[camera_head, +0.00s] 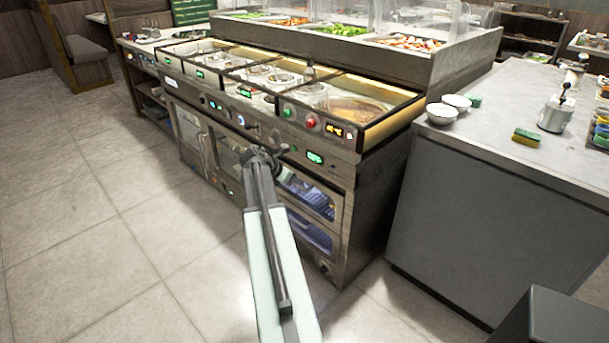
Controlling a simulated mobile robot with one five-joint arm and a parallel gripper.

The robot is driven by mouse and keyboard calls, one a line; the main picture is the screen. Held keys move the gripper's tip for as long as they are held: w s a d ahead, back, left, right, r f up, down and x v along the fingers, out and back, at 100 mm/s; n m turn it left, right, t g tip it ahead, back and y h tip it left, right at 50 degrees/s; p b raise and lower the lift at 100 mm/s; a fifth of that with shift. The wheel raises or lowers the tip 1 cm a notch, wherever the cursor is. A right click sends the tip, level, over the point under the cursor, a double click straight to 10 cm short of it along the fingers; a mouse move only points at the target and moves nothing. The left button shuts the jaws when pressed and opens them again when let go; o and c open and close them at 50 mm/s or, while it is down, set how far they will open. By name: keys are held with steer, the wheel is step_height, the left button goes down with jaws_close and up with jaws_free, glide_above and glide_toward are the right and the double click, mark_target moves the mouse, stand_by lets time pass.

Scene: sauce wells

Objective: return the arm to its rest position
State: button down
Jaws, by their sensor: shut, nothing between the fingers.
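My arm reaches up from the bottom of the head view, stretched out forward over the floor. My gripper (265,155) is at its far end, in front of the upper front panel of the sauce-well counter (345,165). It is small in the view and looks shut, with nothing seen in it. I cannot tell whether it touches the panel.
The counter holds several wells; a brown sauce fills the right one (355,108). Food trays stand behind it. A grey worktop (490,140) on the right bears white bowls (441,113), a sponge (526,137) and a dispenser (556,112). The tiled floor (100,220) at left is clear.

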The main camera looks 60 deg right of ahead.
steer(key=shift+v, duration=0.9)
steer(key=shift+w+a, duration=0.1)
